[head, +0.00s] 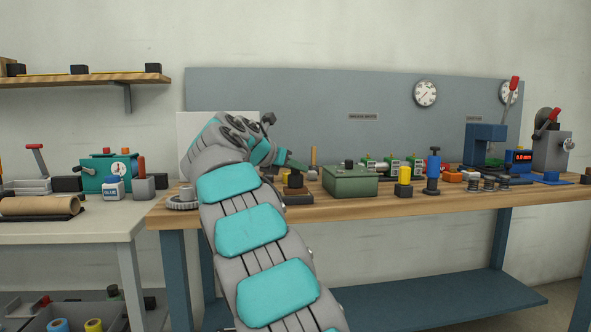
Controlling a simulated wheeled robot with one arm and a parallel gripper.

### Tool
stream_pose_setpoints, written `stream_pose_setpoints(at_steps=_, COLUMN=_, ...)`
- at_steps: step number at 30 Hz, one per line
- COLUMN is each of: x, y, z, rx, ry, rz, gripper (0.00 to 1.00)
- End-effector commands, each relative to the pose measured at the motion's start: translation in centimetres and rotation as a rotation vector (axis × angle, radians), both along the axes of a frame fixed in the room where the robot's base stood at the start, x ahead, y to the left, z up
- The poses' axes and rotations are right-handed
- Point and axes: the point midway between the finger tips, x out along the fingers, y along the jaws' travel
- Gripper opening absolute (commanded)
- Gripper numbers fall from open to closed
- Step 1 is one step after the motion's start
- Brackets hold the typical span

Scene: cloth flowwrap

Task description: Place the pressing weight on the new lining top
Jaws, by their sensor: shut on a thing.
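My arm reaches over the wooden bench, and my gripper (284,158) is at its left part, small and partly hidden by my own wrist. The block is just below the fingers, over a flat dark base (298,198) on the bench. I cannot tell whether block and base touch. The new lining top cannot be made out clearly at this size.
A green box (350,181) stands close to the right. A grey round part (182,203) lies at the bench's left end. The front edge (400,204) is mostly clear.

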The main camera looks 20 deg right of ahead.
Motion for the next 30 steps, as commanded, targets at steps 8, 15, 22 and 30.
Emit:
stream_pose_setpoints(at_steps=8, x=0.0, y=0.0, z=-0.3, rx=-0.001, ry=0.0, rz=0.0, gripper=0.39)
stream_pose_setpoints(at_steps=15, x=0.0, y=0.0, z=-0.3, rx=0.0, ry=0.0, rz=0.0, gripper=0.57)
stream_pose_setpoints(at_steps=22, x=0.0, y=0.0, z=-0.3, rx=0.0, ry=0.0, rz=0.0, gripper=0.57)
stream_pose_setpoints(at_steps=30, x=-0.5, y=1.2, z=0.7, rx=-0.002, ry=-0.001, rz=0.003, gripper=0.57)
